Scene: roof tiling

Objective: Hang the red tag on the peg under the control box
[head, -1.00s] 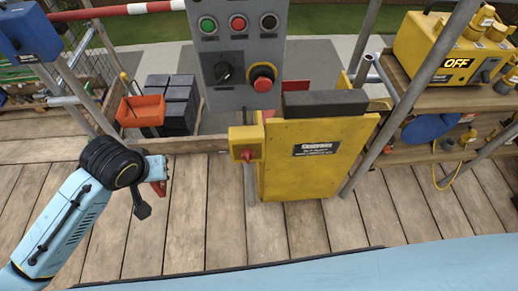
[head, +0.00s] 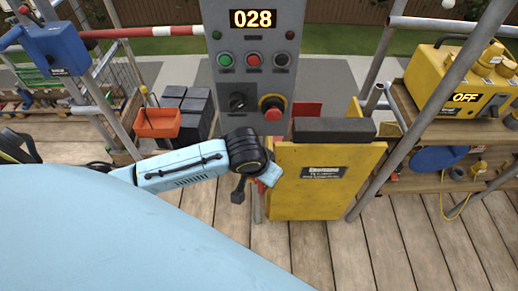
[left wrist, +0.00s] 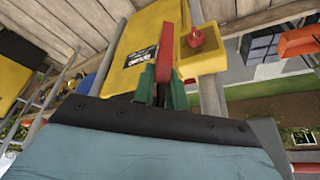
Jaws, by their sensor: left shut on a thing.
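The grey control box (head: 252,77) stands upright at top centre in the head view, with a lit "028" display, buttons and a red knob. I cannot make out a peg below it; my left arm covers part of that area. My left gripper (head: 268,178) is below the box, at the left edge of the yellow cabinet (head: 312,198). In the left wrist view, the green fingertips of the left gripper (left wrist: 162,88) are shut on the red tag (left wrist: 163,50). The tag points toward a yellow switch box with a red knob (left wrist: 197,38). My right gripper is not in view.
Slanted scaffold poles (head: 425,110) flank the cabinet on the right. A yellow unit reading "OFF" (head: 440,80) sits on a wooden shelf. An orange bin (head: 157,123) and dark blocks (head: 195,112) are on the left. The plank deck in front is mostly clear.

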